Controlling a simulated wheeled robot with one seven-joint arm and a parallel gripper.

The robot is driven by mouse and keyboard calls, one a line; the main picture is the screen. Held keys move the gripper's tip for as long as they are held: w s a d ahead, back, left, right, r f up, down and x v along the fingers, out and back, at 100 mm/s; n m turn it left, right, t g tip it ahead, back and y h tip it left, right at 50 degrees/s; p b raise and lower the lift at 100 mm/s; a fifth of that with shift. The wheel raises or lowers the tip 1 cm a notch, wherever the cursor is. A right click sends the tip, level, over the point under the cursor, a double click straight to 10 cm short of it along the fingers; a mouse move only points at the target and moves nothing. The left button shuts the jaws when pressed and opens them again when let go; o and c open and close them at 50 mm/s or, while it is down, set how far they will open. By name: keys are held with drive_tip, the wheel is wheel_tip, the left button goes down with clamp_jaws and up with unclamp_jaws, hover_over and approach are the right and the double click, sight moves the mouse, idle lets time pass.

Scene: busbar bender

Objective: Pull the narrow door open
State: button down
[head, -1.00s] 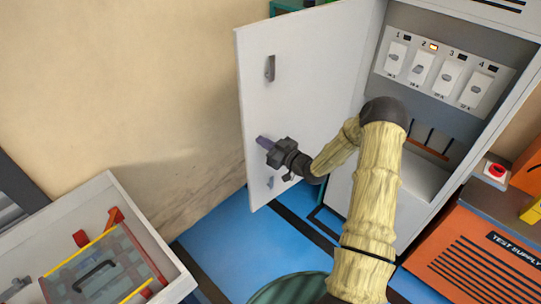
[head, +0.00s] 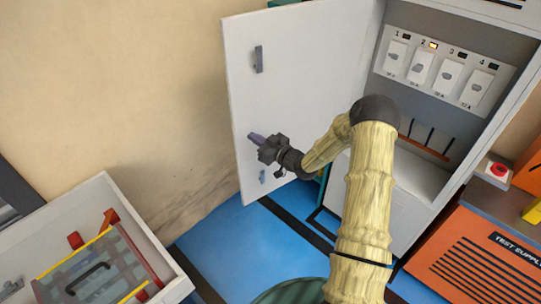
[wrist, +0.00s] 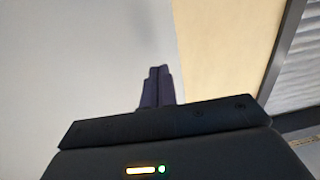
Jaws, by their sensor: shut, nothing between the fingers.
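The narrow door (head: 300,90) is a pale grey panel that stands swung open to the left of the grey cabinet (head: 408,208), showing its inner face. A small grey fitting (head: 258,60) is near its upper left edge and another (head: 262,176) near the bottom. My gripper (head: 254,137) is at the door's inner face near its free edge, fingers pointing left. In the wrist view the purple fingers (wrist: 157,87) are together and empty, with the door (wrist: 90,70) filling the left. I cannot tell whether the fingers touch the door.
Inside the cabinet a panel (head: 463,92) has numbered switches, with the lamp by 2 lit. An orange test supply unit (head: 470,255) with a red button (head: 499,170) stands at right. A pale tray (head: 150,235) is at lower left. Blue floor (head: 230,250) lies below the door.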

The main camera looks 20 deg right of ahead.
drive_tip(key=s+d+b, duration=0.3)
drive_tip(key=s, duration=0.8)
drive_tip(key=shift+d+b, duration=0.35)
drive_tip(key=shift+d, duration=0.05)
drive_tip(key=shift+r, duration=0.1)
drive_tip(key=shift+w, duration=0.1)
drive_tip(key=s+a+r+m+g+h, duration=0.1)
drive_tip(key=s+g+h, duration=0.4)
drive_tip(key=s, duration=0.6)
drive_tip(key=s+a+r+m+g+h, duration=0.2)
drive_tip(key=s+m+g+h, duration=0.3)
drive_tip(key=s, duration=0.7)
drive_tip(key=shift+a+r+m+g, duration=0.15)
drive_tip(key=shift+r+m+g, duration=0.35)
drive_tip(key=shift+g, duration=0.6)
drive_tip(key=shift+w+f, duration=0.1)
drive_tip(key=shift+f, duration=0.05)
